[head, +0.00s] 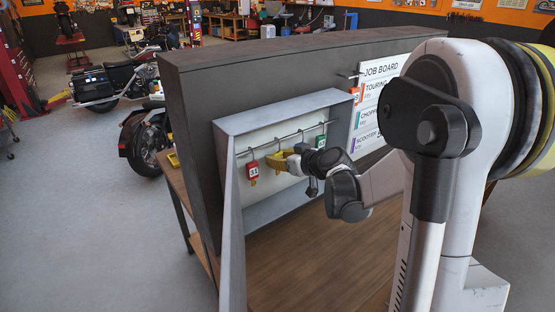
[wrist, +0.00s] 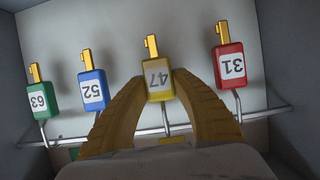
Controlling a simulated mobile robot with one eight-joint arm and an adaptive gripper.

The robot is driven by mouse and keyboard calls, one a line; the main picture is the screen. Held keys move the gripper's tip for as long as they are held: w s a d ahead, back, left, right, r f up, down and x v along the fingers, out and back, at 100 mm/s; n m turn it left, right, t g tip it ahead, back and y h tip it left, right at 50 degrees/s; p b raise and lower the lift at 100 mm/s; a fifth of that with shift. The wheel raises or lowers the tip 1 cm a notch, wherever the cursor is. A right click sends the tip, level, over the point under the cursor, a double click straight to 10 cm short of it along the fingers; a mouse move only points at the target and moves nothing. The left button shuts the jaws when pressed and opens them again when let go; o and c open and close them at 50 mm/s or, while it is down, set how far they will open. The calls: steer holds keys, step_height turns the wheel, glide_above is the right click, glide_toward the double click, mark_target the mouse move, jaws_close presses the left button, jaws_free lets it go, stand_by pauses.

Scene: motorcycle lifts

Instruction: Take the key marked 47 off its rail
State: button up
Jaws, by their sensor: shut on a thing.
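The yellow key tag marked 47 (wrist: 157,78) is between the fingertips of my gripper (wrist: 158,85) in the wrist view, where the numbers appear upside down. My gripper is shut on it, one yellow finger on each side. A metal hook runs from the tag towards the rail (wrist: 275,112), so it appears to be on the rail still; the exact contact is partly hidden. In the head view my gripper (head: 288,160) is at the rail (head: 262,147) inside the open grey cabinet (head: 231,125), and the 47 tag is hard to make out there.
A red tag marked 31 (wrist: 230,65) hangs close beside one finger. A blue tag 52 (wrist: 93,90) and a green tag 63 (wrist: 40,100) hang on the other side. Cabinet walls enclose the rail. A job board (head: 385,70) stands right of the cabinet.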

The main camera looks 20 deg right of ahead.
steer(key=shift+r, duration=0.55)
steer(key=s+d, duration=0.3)
steer(key=s, duration=1.4)
steer(key=shift+s+d+r, duration=0.2)
steer(key=shift+s, duration=0.15)
steer(key=shift+r+p, duration=0.35)
steer(key=shift+p, duration=0.05)
steer(key=s+d, duration=0.2)
steer(key=s, duration=0.9)
steer(key=shift+s+d+p, duration=0.15)
steer(key=shift+s+p, duration=0.2)
steer(key=shift+s, duration=0.05)
